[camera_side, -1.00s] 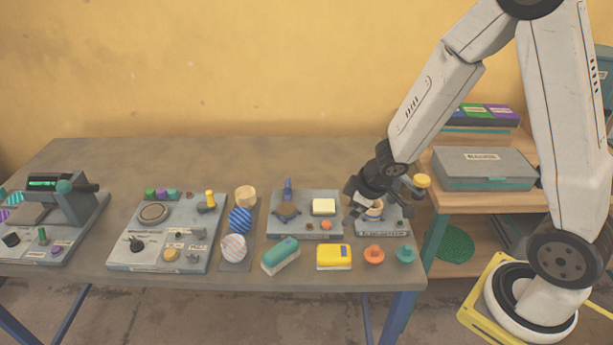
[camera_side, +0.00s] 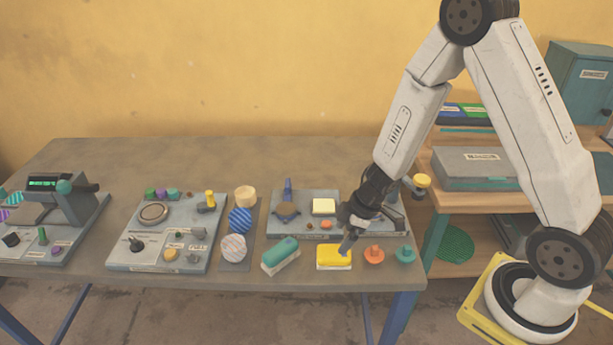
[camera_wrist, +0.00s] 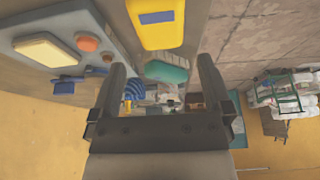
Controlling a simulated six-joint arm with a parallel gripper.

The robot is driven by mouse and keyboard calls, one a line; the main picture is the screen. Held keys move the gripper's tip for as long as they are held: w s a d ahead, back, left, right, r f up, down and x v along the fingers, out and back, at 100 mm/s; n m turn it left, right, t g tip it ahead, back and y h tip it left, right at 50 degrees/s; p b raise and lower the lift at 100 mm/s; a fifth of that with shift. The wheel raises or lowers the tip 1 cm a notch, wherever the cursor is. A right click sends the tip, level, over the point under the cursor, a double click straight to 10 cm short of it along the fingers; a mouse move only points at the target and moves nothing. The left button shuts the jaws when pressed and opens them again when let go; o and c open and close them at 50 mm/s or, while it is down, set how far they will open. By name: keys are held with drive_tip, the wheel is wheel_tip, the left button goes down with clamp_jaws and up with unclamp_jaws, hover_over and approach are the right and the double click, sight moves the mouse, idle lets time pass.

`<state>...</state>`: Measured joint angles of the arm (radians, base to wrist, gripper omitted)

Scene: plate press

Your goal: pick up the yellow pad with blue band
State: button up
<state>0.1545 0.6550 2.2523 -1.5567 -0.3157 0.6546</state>
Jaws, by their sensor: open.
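The yellow pad with blue band (camera_side: 333,259) lies on the table near its front edge. I cannot tell whether a finger touches the pad.
A teal pad (camera_side: 281,254) lies to the left of the yellow one. An orange knob (camera_side: 374,254) and a teal knob (camera_side: 405,254) stand to the right. A grey station (camera_side: 290,228) with a cream pad (camera_side: 324,206) is behind.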

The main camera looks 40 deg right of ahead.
sight(332, 251)
drive_tip(key=shift+x, duration=1.1)
drive_tip(key=shift+x, duration=2.55)
drive_tip(key=c, duration=1)
